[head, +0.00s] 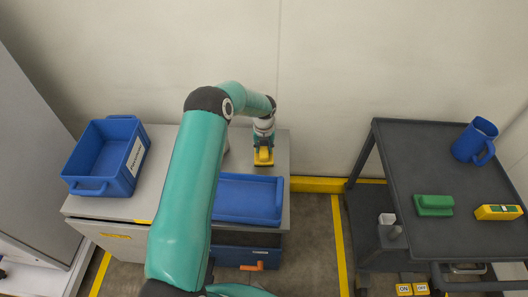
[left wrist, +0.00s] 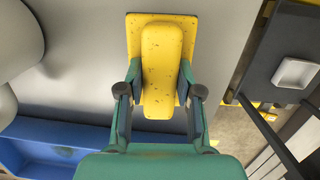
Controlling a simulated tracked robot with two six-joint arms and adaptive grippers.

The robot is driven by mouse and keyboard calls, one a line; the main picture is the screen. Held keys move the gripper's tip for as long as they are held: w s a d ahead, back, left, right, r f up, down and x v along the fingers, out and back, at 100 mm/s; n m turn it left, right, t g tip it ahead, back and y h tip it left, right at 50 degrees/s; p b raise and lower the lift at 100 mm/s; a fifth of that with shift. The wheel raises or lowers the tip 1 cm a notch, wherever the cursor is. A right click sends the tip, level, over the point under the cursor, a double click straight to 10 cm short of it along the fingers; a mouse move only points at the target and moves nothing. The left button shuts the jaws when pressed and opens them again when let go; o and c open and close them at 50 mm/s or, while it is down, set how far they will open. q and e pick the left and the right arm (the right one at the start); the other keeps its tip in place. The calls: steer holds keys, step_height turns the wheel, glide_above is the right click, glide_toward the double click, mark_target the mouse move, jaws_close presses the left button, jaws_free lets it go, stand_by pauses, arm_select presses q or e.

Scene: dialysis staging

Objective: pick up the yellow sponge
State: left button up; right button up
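The yellow sponge (head: 263,157) is on the grey cabinet top behind the blue tray in the head view. In the left wrist view the yellow sponge (left wrist: 162,60) shows as a speckled raised bar over a wider flat yellow part. My left gripper (head: 263,143) reaches down onto it from above. In the left wrist view my left gripper's fingers (left wrist: 160,75) stand on both sides of the raised bar, their tips at or very near its sides. I cannot tell whether they press on it or whether the sponge touches the surface. My right gripper is not in view.
A blue bin (head: 110,160) stands left on the cabinet (head: 165,140); a blue tray (head: 248,200) lies in front of the sponge. A dark cart (head: 420,160) at right holds a blue jug (head: 474,140), a green block (head: 433,205) and a yellow device (head: 498,212). A wall is close behind.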

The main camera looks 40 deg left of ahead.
arm_select(q)
steer(key=shift+c, duration=0.4)
steer(key=shift+r, duration=0.15)
steer(key=shift+r, duration=0.6)
step_height(320, 180, up, 19)
steer(key=p, duration=0.1)
steer(key=shift+f+p, duration=0.2)
steer(key=shift+p, duration=0.2)
steer(key=o, duration=0.4)
steer(key=c, duration=0.5)
